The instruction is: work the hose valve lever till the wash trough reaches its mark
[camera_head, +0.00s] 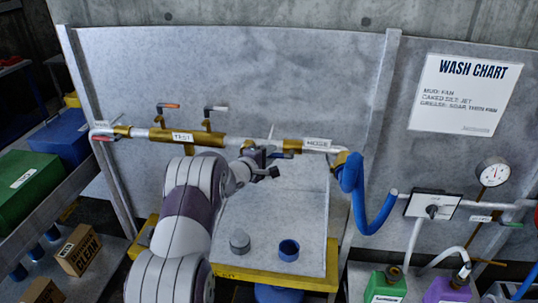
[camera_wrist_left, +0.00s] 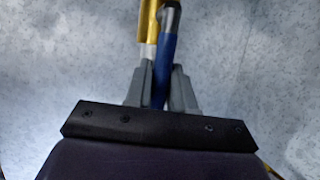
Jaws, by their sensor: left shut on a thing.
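The blue hose valve lever (camera_head: 284,156) sits on the brass and white pipe, left of a small label that seems to read HOSE (camera_head: 318,144). My left gripper (camera_head: 266,160) is at this lever, its arm covering part of the pipe from below. In the left wrist view, the grey fingers of my left gripper (camera_wrist_left: 160,90) are closed around the blue lever (camera_wrist_left: 168,60). A yellow and silver pipe part (camera_wrist_left: 148,28) stands close beside it. I cannot make out a wash trough or its mark. My right gripper is out of view.
Other valves with an orange lever (camera_head: 170,106) and a grey lever (camera_head: 216,108) stand farther left on the pipe. A blue hose (camera_head: 355,185) hangs at right. A gauge (camera_head: 493,172) is on the wall. A yellow-edged bench (camera_head: 275,277) bears a grey cap (camera_head: 239,241) and blue ring (camera_head: 289,250).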

